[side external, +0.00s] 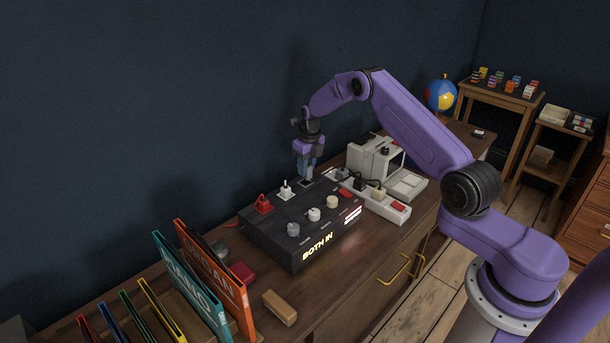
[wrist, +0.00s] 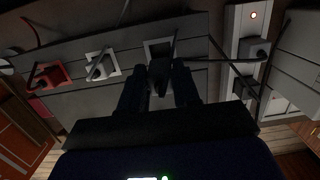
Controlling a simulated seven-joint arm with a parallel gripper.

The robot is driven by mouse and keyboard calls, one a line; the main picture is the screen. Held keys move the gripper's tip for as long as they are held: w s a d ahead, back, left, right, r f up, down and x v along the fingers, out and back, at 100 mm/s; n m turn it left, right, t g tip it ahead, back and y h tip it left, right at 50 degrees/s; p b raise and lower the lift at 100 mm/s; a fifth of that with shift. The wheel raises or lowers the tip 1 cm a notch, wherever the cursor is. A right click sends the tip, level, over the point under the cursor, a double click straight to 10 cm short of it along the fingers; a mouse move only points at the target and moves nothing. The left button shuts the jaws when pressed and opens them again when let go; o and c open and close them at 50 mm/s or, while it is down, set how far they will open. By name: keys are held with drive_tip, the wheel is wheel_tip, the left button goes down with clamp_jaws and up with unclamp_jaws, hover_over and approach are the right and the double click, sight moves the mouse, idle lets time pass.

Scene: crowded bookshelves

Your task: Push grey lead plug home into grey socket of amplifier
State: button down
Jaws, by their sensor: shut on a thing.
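The amplifier (side external: 272,234) is a dark box on the wooden desk, with a lit "BOTH IN" sign on its front. My gripper (side external: 306,175) points down over its back right top, at the grey socket (side external: 307,184). In the wrist view my gripper (wrist: 160,72) is shut on the dark grey lead plug (wrist: 159,84), which lines up with the pale-framed grey socket (wrist: 152,44). The fingers hide part of the plug, so I cannot tell how deep it sits. A red plug (side external: 263,202) and a white plug (side external: 286,188) stand upright in their own sockets.
A white power strip (side external: 382,204) with plugs and cables lies right of the amplifier, and a cream machine (side external: 375,160) stands behind it. Upright folders (side external: 195,285), a tan block (side external: 280,307) and a dark red box (side external: 236,273) stand at the left front.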

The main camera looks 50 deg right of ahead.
drive_tip(key=shift+w+d+f, duration=0.1)
drive_tip(key=shift+w+f, duration=0.3)
drive_tip(key=shift+f, duration=1.7)
drive_tip(key=shift+f, duration=0.35)
